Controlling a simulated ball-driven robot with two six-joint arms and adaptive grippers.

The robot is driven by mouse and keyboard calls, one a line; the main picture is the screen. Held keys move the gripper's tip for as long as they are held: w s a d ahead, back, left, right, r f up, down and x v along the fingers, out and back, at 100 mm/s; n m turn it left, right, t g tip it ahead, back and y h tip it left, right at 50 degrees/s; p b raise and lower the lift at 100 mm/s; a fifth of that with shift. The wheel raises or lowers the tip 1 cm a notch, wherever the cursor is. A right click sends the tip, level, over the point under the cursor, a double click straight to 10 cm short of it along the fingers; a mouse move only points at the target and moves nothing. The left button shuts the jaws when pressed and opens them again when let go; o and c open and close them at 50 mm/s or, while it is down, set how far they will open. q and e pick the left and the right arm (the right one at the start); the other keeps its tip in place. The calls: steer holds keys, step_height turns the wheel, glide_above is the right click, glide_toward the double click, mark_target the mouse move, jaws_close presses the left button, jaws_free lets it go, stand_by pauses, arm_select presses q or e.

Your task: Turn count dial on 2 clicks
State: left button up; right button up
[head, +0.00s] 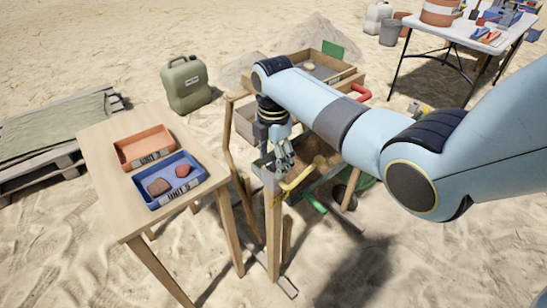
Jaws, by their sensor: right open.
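I cannot make out a count dial clearly; the fingers and the small size hide any detail on the grey part. Whether the fingers touch it, I cannot tell. A yellow bar-like piece (298,181) lies just right of the post top. My left gripper is not in view.
A wooden table (115,190) at left bears an orange tray (135,157) and a blue tray (167,201) with two reddish stones. A sieve frame (335,75) stands behind my arm. A green jerrycan (187,82) stands on sand. Open sand lies in front.

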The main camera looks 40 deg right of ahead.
steer(key=shift+c, duration=1)
steer(key=c, duration=0.9)
steer(key=shift+c, duration=0.2)
